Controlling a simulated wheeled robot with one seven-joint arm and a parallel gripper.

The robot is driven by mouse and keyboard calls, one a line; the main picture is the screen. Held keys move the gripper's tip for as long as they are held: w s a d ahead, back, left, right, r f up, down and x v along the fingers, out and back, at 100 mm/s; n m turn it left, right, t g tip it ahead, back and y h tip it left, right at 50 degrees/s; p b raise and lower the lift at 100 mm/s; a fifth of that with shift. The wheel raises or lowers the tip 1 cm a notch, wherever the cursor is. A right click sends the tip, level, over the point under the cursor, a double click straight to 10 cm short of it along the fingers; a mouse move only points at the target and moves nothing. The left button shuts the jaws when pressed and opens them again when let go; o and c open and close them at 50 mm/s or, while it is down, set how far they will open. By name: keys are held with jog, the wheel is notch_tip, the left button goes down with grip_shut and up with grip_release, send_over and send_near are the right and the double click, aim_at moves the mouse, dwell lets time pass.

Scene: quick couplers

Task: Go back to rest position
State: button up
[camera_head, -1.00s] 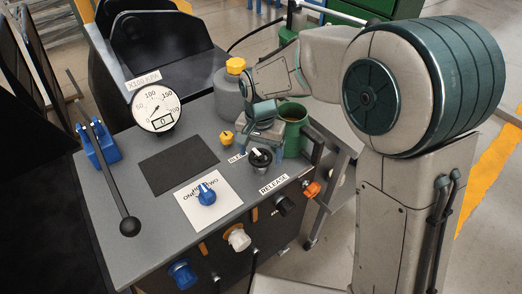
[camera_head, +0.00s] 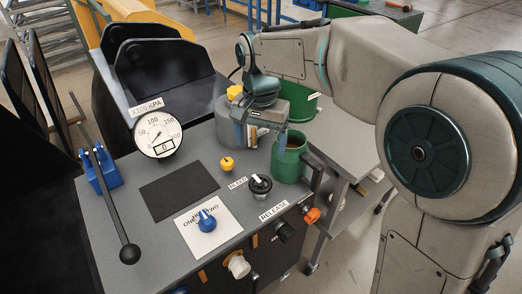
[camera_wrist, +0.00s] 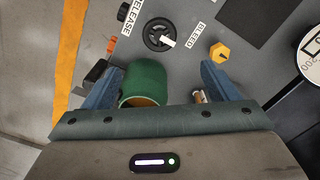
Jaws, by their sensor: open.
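My gripper (camera_head: 262,138) is open and empty. It hangs above the back right of the grey console, in front of the grey canister and by the green mug. In the wrist view its two blue fingers (camera_wrist: 157,76) are spread wide, with the green mug (camera_wrist: 146,80) showing below and between them, nearer the left finger. The mug also shows in the head view (camera_head: 290,160).
The grey console (camera_head: 150,250) carries a pressure gauge (camera_head: 158,134) and a blue-based lever (camera_head: 108,195) at left. The grey canister with a yellow cap (camera_head: 235,92) is close behind my gripper. Orange (camera_head: 312,215) and black knobs line the front. Black bins stand behind.

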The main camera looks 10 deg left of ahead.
jog(key=shift+r, duration=0.25)
jog(key=s+d+r+t+p, duration=0.1)
jog(key=s+d+r+p, duration=0.1)
jog(key=d, duration=0.6)
jog(key=s+d+r+t+p, duration=0.1)
jog(key=s+d, duration=0.2)
jog(key=d, duration=0.6)
jog(key=s+d+f+n+p, duration=0.1)
jog(key=s+d+f+p, duration=0.1)
jog(key=s+d, duration=0.6)
jog(key=shift+s+d+t, duration=0.15)
jog(key=shift+d+t, duration=0.25)
jog(key=shift+d, duration=0.25)
